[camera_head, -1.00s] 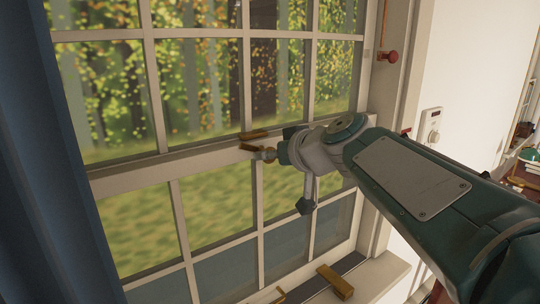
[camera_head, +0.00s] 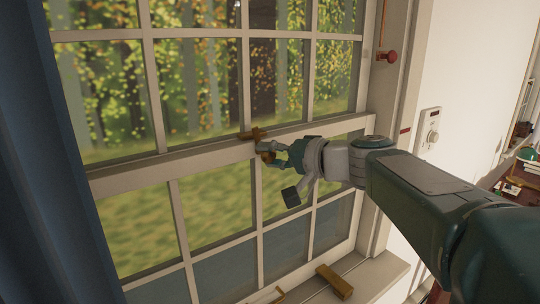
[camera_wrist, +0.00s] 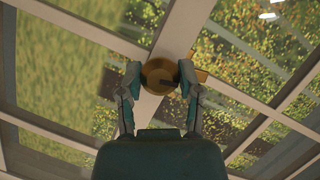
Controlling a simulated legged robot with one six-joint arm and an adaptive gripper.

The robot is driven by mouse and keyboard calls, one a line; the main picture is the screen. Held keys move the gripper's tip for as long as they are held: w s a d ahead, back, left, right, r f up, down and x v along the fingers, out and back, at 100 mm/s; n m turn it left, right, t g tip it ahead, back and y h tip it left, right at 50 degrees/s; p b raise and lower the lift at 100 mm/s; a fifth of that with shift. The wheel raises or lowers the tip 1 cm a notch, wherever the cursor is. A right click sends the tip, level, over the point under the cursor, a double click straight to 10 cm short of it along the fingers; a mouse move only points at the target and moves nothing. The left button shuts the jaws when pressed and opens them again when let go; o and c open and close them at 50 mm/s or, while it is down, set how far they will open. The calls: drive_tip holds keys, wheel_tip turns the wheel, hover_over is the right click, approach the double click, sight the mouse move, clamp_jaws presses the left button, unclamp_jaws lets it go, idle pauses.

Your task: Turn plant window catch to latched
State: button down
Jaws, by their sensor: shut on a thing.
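The brass window catch (camera_head: 252,134) sits on the meeting rail (camera_head: 200,158) of the sash window. In the wrist view the catch (camera_wrist: 160,76) shows as a round brass body with a tab pointing right. My gripper (camera_head: 266,150) is at the catch, reaching in from the right. In the wrist view my gripper's two fingers (camera_wrist: 160,80) are closed against opposite sides of the round brass part. The fingers hide part of the catch in the head view, so its exact lever angle is hard to tell.
A dark blue curtain (camera_head: 70,170) hangs at the left. A brass block (camera_head: 334,282) lies on the sill (camera_head: 376,277) below.

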drive_tip(key=shift+f+m+y, duration=0.25)
drive_tip(key=shift+m+y, duration=0.15)
drive_tip(key=shift+m, duration=0.7)
drive_tip(key=shift+c, duration=1.3)
unclamp_jaws()
drive_tip(key=shift+w, duration=0.1)
drive_tip(key=shift+d+r, duration=0.1)
drive_tip(key=shift+r, duration=0.05)
drive_tip(key=shift+s+d, duration=0.2)
drive_tip(key=shift+d, duration=0.05)
drive_tip(key=f+v, duration=0.1)
drive_tip(key=v, duration=1)
drive_tip(key=shift+r, duration=0.35)
